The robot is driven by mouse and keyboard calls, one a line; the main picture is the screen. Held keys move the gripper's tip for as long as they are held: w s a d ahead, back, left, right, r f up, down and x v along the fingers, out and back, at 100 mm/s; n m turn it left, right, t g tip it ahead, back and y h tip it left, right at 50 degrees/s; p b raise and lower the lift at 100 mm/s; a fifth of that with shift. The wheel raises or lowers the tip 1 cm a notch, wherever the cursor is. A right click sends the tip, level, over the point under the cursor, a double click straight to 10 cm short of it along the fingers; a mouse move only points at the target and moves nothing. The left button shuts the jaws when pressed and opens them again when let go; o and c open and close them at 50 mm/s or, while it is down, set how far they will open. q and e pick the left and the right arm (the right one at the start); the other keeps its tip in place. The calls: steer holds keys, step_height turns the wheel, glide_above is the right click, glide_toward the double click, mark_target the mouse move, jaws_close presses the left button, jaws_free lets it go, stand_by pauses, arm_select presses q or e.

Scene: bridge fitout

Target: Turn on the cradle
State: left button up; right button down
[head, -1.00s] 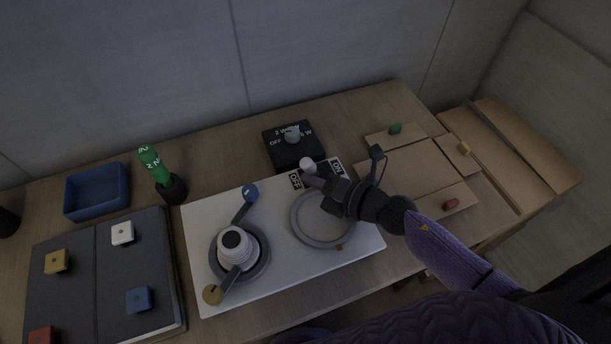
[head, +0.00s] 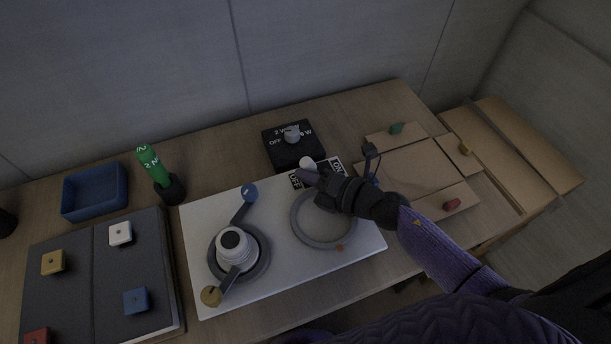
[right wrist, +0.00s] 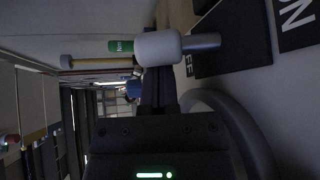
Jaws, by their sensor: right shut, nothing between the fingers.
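The cradle is a white board (head: 200,297) with a grey ring and a toggle switch at its back edge. The switch has a white knob (head: 307,163) on a lever, between a black OFF label (head: 296,180) and a black ON label (head: 337,166). My right gripper (head: 304,177) is shut and empty, its fingertips right by the knob. In the right wrist view the knob (right wrist: 158,47) and its grey stem lie just past the fingertips (right wrist: 158,78); I cannot tell whether they touch. My left gripper is out of view.
A white ribbed piece (head: 237,252) with blue and gold-ended arms stands on the board's left. A black dial box (head: 293,146) is behind the switch. A green cylinder (head: 152,165), blue tray (head: 95,192) and dark case (head: 105,270) are left. Wooden panels (head: 410,172) lie right.

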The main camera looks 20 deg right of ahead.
mark_target(313, 166)
steer(key=shift+d, duration=0.15)
steer(key=shift+d+r, duration=0.4)
steer(key=shift+d, duration=0.05)
steer(key=shift+d+r, duration=0.15)
steer(key=shift+d, duration=0.7)
steer(key=v, duration=0.9)
steer(key=shift+s+d+p, duration=0.3)
steer(key=shift+d+p, duration=0.05)
steer(key=shift+p, duration=0.05)
